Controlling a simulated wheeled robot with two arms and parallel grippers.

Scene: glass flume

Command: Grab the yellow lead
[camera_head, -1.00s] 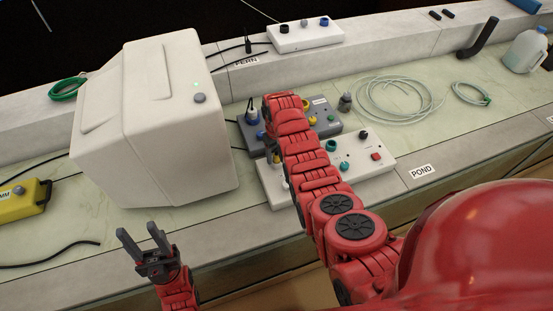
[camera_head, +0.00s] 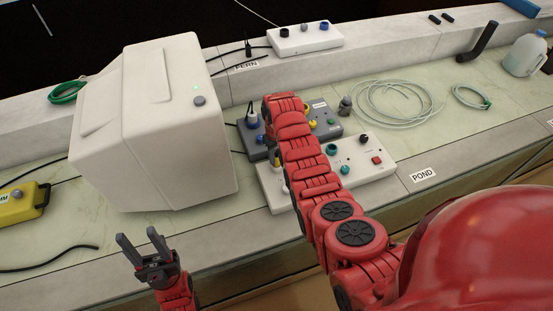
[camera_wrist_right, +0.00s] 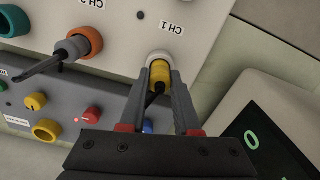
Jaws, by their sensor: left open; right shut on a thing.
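The yellow lead's plug (camera_wrist_right: 159,76) stands at the white ringed CH 1 socket (camera_wrist_right: 160,57) of a white box in the right wrist view. Its dark cable (camera_wrist_right: 151,97) runs back between my fingers. My right gripper (camera_wrist_right: 160,72) is shut on the plug, one finger on each side. Whether the plug is fully seated cannot be told. In the head view the white box (camera_head: 376,150) is partly covered by my right arm, and the fingers there are mostly hidden. My left gripper (camera_head: 143,250) is open and empty in front of the bench.
A grey plug (camera_wrist_right: 72,48) sits in the orange CH 2 socket beside it. A grey box (camera_head: 327,119) with knobs adjoins the white box. A large white housing (camera_head: 150,120) stands to the left. A yellow box (camera_head: 20,205) lies far left; coiled tubing (camera_head: 395,100) lies right.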

